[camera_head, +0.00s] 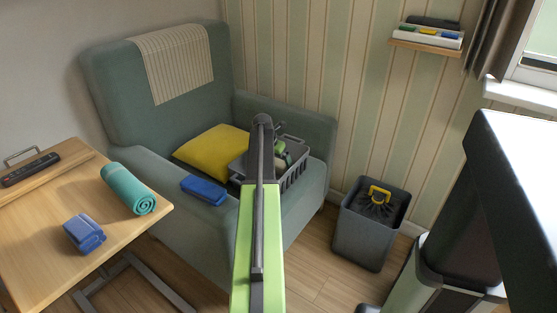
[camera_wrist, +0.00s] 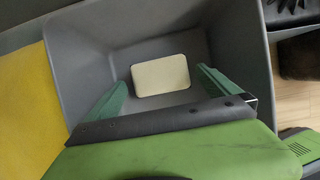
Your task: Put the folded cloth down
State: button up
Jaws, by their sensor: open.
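A flat cream rectangle with rounded corners (camera_wrist: 160,75) lies on the floor of a grey crate (camera_wrist: 88,60) in the wrist view. It may be the folded cloth; I cannot tell for sure. My gripper (camera_wrist: 163,80) is open, its two green fingers apart on either side of the cream piece in this view, with nothing held between them. In the head view the crate (camera_head: 293,178) stands on the armchair seat, and my arm hides much of it and what lies inside.
A yellow cushion (camera_head: 212,148) lies left of the crate. A blue item (camera_head: 203,190) rests on the armrest. The side table (camera_head: 45,262) holds a rolled teal towel (camera_head: 128,188), a blue folded item (camera_head: 85,233) and a remote (camera_head: 30,170). A dark bin (camera_head: 364,232) stands right.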

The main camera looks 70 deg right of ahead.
jog(key=p+v, duration=0.6)
jog(key=v, duration=0.2)
jog(key=shift+a+r+p, duration=0.2)
jog(key=shift+r+p, duration=0.1)
jog(key=shift+r, duration=0.1)
